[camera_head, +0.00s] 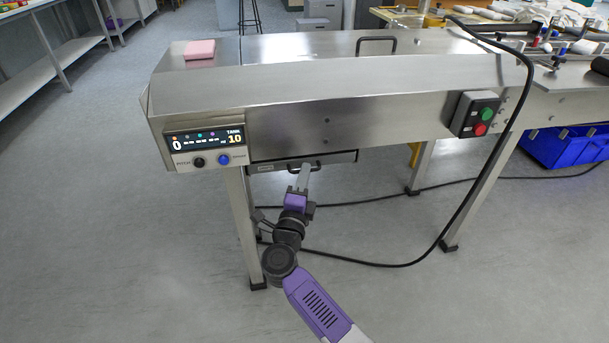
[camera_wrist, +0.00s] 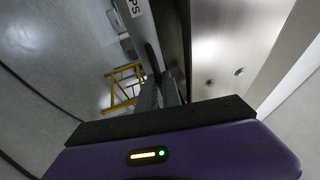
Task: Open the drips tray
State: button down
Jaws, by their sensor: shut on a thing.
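The drips tray (camera_head: 270,167) is a shallow metal drawer front under the flow wrapper body, with a dark handle (camera_head: 312,168). Its labelled front, with letters ending in "PS", shows in the wrist view (camera_wrist: 138,10). My gripper (camera_head: 304,172) reaches up from below and is shut on the handle. In the wrist view the fingers (camera_wrist: 160,90) close around the dark handle (camera_wrist: 152,62). The fingers partly cover the handle, and the inside of the tray is hidden under the machine body.
The flow wrapper (camera_head: 300,110) stands on metal legs. A display panel (camera_head: 205,145) is at its left and a green and red button box (camera_head: 475,114) at its right. A black cable (camera_head: 450,225) hangs to the floor. The floor in front is mostly clear.

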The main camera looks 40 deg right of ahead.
dwell(0.4)
jog(key=s+a+p, duration=0.8)
jog(key=s+a, duration=0.3)
jog(key=s, duration=0.5)
jog(key=shift+s, duration=0.3)
jog(key=shift+a, duration=0.1)
jog(key=c, duration=1.5)
grip_release()
jog(key=shift+c, duration=0.2)
jog(key=shift+a, duration=0.1)
jog(key=v, duration=0.7)
jog(key=shift+s+a+p, duration=0.2)
jog(key=shift+a+p, duration=0.05)
jog(key=shift+p, duration=0.05)
